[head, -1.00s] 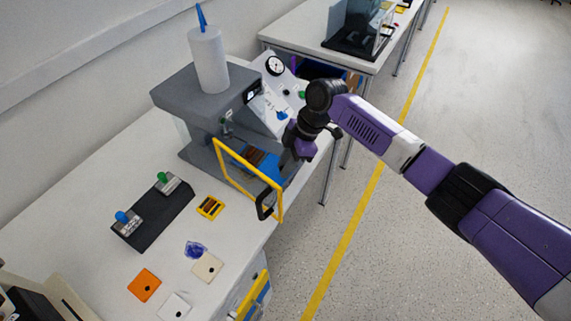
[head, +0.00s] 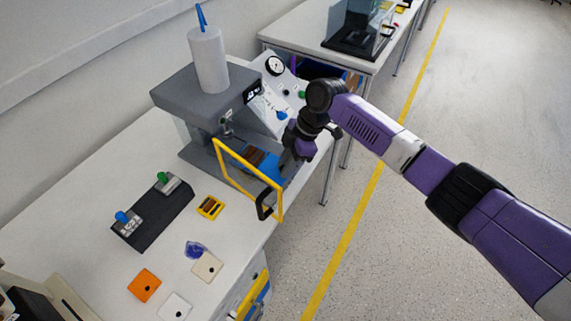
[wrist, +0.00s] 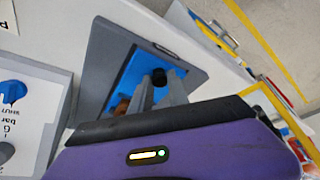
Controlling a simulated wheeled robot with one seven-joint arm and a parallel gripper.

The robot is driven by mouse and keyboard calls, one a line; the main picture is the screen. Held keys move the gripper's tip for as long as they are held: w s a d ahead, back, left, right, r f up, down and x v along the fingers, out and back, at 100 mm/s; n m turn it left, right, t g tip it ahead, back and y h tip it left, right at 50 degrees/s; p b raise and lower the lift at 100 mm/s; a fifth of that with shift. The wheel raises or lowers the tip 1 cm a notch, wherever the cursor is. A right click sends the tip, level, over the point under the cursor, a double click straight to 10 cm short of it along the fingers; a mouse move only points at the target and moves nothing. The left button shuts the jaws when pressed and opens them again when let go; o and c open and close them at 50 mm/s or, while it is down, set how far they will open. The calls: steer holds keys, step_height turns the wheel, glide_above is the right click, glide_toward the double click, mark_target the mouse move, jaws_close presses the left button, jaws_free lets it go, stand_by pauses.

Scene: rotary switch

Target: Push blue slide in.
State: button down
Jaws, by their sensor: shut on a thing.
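The blue slide (head: 265,167) lies low in the opening of the grey press machine (head: 200,92), behind a yellow-framed door (head: 248,178). In the wrist view the blue slide (wrist: 140,72) sits in a grey recess and carries a black knob (wrist: 158,76). My gripper (head: 287,168) reaches in from the right at the machine's open side. In the wrist view my gripper (wrist: 158,84) has its two grey fingers shut on the black knob. The fingers and purple hand hide the near part of the slide.
A sloped panel (head: 270,108) with a gauge and knobs stands behind the gripper. The table edge is close; open floor lies to the right.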

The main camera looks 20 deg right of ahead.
mark_target(258, 157)
stand_by(0.3)
steer(key=w+a+b, duration=0.1)
steer(key=w+b, duration=0.1)
steer(key=w+a+b, duration=0.1)
steer(key=w+b, duration=0.1)
steer(key=w+a+b, duration=0.1)
steer(key=a+b, duration=0.1)
steer(key=shift+w+f, duration=0.2)
steer(key=shift+w, duration=0.2)
steer(key=shift+w+a+r+b, duration=0.15)
steer(key=shift+w+a+b, duration=0.2)
steer(key=shift+w+b, duration=0.25)
steer(key=shift+a+r, duration=0.1)
steer(key=shift+r, duration=0.1)
steer(key=c, duration=1.3)
jaws_free()
steer(key=shift+w+a, duration=0.1)
steer(key=shift+o, duration=0.2)
